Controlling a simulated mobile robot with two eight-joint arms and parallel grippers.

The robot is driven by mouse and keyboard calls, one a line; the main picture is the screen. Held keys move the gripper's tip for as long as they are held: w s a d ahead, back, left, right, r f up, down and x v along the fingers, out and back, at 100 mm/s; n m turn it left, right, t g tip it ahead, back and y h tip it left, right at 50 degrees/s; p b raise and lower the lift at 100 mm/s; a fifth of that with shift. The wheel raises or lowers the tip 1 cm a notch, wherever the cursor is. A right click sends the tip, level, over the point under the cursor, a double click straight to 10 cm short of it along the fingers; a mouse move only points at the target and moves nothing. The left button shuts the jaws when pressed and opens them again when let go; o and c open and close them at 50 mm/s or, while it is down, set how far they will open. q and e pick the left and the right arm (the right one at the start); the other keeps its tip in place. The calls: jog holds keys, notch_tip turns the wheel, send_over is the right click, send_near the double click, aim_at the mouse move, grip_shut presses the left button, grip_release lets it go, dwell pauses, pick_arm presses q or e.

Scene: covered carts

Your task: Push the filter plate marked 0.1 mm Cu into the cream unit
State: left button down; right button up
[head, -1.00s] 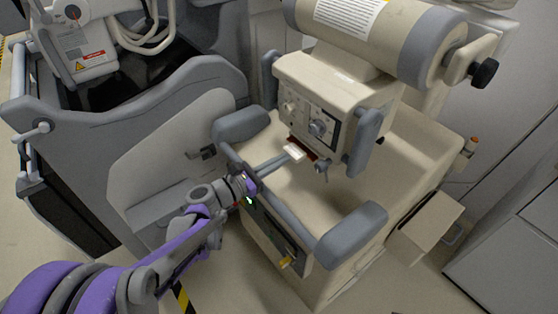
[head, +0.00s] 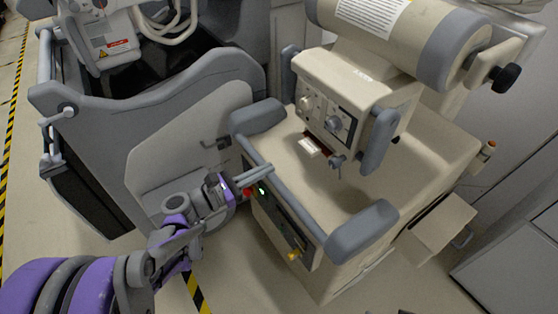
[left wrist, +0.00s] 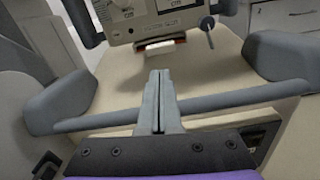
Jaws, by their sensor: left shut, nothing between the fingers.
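The cream unit (head: 345,95) has a box-shaped head with knobs on its front panel, under a large cylinder. A small pale plate (head: 309,146) sticks out from a reddish slot at the head's lower edge; its marking is too small to read. The plate also shows in the left wrist view (left wrist: 160,46), straight beyond the fingers. My left gripper (head: 271,170) is shut and empty, with its fingertips over the grey front rail. A gap separates the fingertips from the plate. In the left wrist view the fingers (left wrist: 158,76) are together. My right gripper is not in view.
The grey rail (head: 292,196) runs between two padded grey corner handles (head: 362,232). A small lever (head: 338,162) hangs right of the plate. The cart's cream top (head: 375,180) is clear. A large grey machine (head: 170,120) stands at the left.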

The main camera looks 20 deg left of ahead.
pick_arm(q)
jog(key=v, duration=0.4)
jog(key=m+p, duration=0.2)
jog(key=m, duration=0.7)
send_near(304, 150)
jog(key=shift+w+d, duration=0.1)
jog(key=shift+w, duration=0.15)
jog(key=shift+b+x, duration=0.35)
jog(key=shift+x, duration=2.7)
jog(key=shift+w+d, duration=0.3)
jog(key=shift+w, duration=0.05)
